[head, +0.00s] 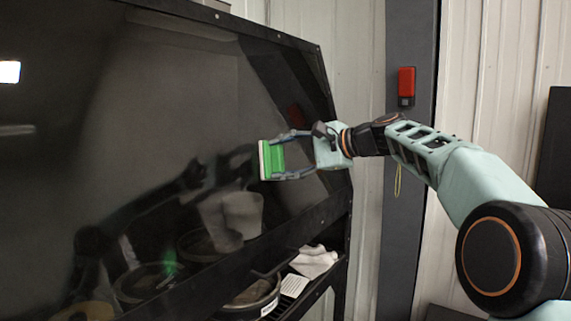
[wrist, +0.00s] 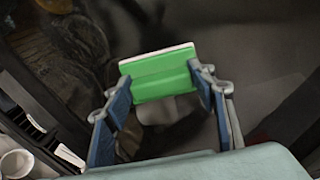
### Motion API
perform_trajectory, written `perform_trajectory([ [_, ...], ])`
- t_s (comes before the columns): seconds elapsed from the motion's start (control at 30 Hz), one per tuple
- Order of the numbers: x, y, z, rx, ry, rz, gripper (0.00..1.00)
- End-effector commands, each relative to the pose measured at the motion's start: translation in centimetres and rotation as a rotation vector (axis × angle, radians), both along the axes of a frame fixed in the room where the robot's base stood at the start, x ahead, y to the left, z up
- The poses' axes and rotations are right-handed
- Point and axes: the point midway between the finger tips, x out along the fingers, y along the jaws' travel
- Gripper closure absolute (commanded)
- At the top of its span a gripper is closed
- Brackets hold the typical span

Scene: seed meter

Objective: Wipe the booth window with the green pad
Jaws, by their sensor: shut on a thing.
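The green pad (head: 273,160) has a white face turned toward the booth window (head: 170,100). My gripper (head: 291,158) is shut on the pad, with one finger on each side of it. The pad is near the right part of the dark, reflective window; I cannot tell whether it touches the glass. In the wrist view the pad (wrist: 163,76) sits between my fingertips (wrist: 160,88), its white edge at the far side. The window shows reflections of my arm and a faint green spot.
A red box (head: 406,82) is on the grey post at right. A white cup (wrist: 17,163) shows in the wrist view.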

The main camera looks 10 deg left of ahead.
Motion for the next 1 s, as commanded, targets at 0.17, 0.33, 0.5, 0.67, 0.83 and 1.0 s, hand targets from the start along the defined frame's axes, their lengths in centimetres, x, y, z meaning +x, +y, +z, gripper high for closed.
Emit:
perform_trajectory([
  [0.17, -0.5, 0.3, 0.0, 0.0, -0.001, 0.002, 0.71],
  [0.33, -1.7, 0.8, -0.2, 0.001, -0.001, 0.002, 0.71],
  [0.5, -3.0, 1.4, -0.2, 0.0, -0.002, 0.001, 0.71],
  [0.67, -3.6, 1.6, 0.0, 0.001, 0.0, 0.001, 0.71],
  [0.83, -4.3, 1.9, -0.1, 0.001, 0.0, 0.002, 0.71],
  [1.0, -5.8, 2.5, -0.2, 0.0, -0.001, 0.002, 0.71],
])
